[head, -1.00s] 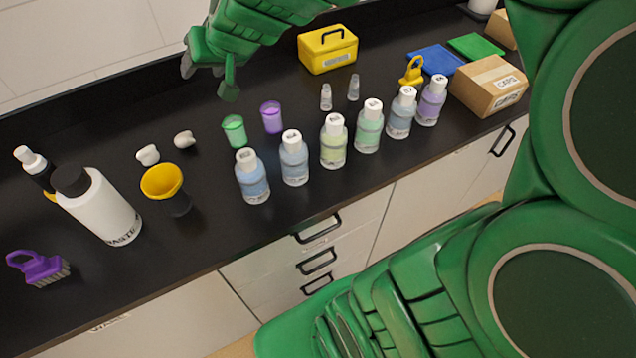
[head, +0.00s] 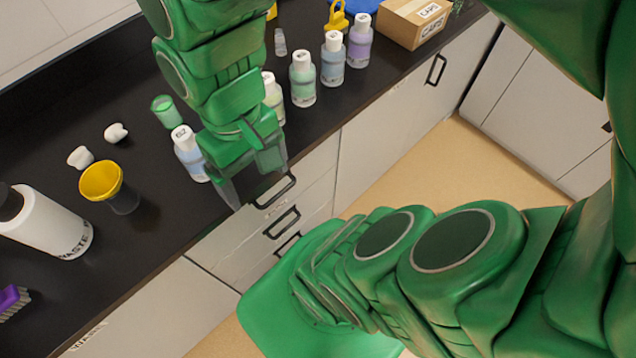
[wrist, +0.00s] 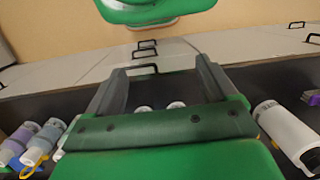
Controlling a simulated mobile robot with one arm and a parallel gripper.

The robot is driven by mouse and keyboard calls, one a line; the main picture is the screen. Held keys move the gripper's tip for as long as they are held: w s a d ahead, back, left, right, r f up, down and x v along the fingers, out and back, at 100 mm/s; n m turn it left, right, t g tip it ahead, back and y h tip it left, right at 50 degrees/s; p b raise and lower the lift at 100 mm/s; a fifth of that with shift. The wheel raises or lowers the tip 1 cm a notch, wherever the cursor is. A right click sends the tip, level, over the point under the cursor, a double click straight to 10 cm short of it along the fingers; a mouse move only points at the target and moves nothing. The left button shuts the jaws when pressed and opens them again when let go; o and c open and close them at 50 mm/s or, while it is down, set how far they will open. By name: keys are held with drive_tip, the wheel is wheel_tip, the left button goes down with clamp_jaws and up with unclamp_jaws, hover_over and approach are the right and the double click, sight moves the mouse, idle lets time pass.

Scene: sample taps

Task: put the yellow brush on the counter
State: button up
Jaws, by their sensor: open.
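The yellow brush (head: 338,18) is on the black counter (head: 140,215), behind the far bottles and beside a blue item, near the top edge of the head view. In the wrist view a yellow piece, likely its handle (wrist: 34,163), shows at the lower left, partly hidden by bottles. My gripper (head: 257,180) is open and empty, fingers pointing down near the counter's front edge, above the drawers and well apart from the brush. Its two fingers stand wide apart in the wrist view (wrist: 160,72).
Several capped bottles (head: 303,80) line the front edge; my arm hides some. A white waste bottle (head: 45,222), a yellow-topped cup (head: 102,182), a green cup (head: 166,110) and a purple brush (head: 12,302) stand left. A carton (head: 414,22) is at the far right. Drawer handles (head: 274,190) protrude.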

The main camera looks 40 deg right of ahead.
drive_tip(key=shift+d+m+h, duration=0.4)
drive_tip(key=shift+d, duration=0.8)
drive_tip(key=w+d+r+t, duration=0.1)
drive_tip(key=w+d+r, duration=0.1)
drive_tip(key=w+d, duration=0.8)
drive_tip(key=w+d+r, duration=0.1)
drive_tip(key=w+d, duration=0.6)
drive_tip(key=w, duration=0.8)
hover_over(337, 14)
drive_tip(key=shift+t, duration=0.4)
drive_tip(key=f, duration=0.7)
drive_tip(key=shift+s+d+f, duration=0.1)
drive_tip(key=shift+s+f, duration=0.15)
drive_tip(key=shift+f, duration=0.05)
drive_tip(key=shift+d+f, duration=0.3)
drive_tip(key=shift+d, duration=0.05)
wheel_tip(337, 14, down, 2)
drive_tip(key=shift+a+f, duration=0.1)
drive_tip(key=shift+f, duration=0.05)
drive_tip(key=shift+w+a+f, duration=0.15)
drive_tip(key=shift+f, duration=1.15)
drive_tip(key=shift+w+a+f, duration=0.1)
drive_tip(key=shift+w+f, duration=0.05)
drive_tip(key=shift+f, duration=1.15)
drive_tip(key=shift+r, duration=0.1)
drive_tip(key=c, duration=0.9)
